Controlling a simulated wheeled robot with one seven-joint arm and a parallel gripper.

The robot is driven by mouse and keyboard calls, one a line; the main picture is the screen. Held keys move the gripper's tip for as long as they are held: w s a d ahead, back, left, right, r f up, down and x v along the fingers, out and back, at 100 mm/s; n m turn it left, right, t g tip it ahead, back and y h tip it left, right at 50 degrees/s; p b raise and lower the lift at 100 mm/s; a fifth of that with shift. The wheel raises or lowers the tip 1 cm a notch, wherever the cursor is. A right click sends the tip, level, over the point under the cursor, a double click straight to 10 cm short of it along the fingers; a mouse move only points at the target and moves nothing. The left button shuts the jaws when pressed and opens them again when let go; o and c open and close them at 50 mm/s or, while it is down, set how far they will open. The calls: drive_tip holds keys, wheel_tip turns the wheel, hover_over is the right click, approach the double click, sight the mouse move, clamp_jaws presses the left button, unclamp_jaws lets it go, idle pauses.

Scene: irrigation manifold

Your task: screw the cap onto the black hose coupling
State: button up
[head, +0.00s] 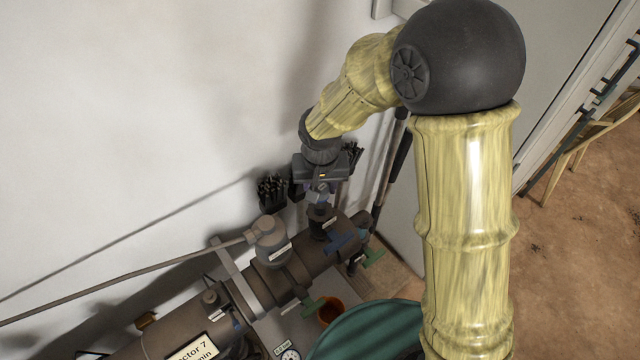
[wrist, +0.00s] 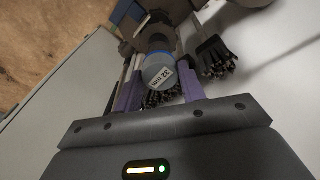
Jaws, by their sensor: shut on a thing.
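My gripper (head: 321,188) points down above the pipe at the wall. In the wrist view its purple fingers (wrist: 159,68) stand on either side of a round blue-grey cap (wrist: 158,62) with a "32 mm" label, and they are shut on it. The black hose coupling (head: 322,217) stands up from the pipe directly below the gripper in the head view. In the wrist view a dark cylinder, the coupling (wrist: 155,40), shows just beyond the cap, in line with it. I cannot tell whether the cap touches the coupling or its threads.
The thick brown pipe (head: 284,280) runs along the wall, with a blue valve handle (head: 343,241) and green handles (head: 373,257) near the coupling. A black bristly bundle (head: 271,191) is at the wall left of the gripper. A green round container (head: 365,332) stands in front.

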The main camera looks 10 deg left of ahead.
drive_tip(key=shift+f+b, duration=1.45)
drive_tip(key=shift+f, duration=0.1)
idle(1.3)
drive_tip(key=shift+o, duration=0.7)
drive_tip(key=shift+r, duration=0.1)
drive_tip(key=shift+c, duration=1.3)
drive_tip(key=m+b, duration=0.1)
drive_tip(key=m, duration=0.2)
drive_tip(key=shift+b, duration=0.3)
drive_tip(key=shift+w+m+h, duration=0.1)
drive_tip(key=shift+m+h, duration=0.2)
drive_tip(key=shift+m, duration=0.5)
drive_tip(key=m, duration=0.3)
drive_tip(key=shift+r+m, duration=0.1)
drive_tip(key=shift+m, duration=0.7)
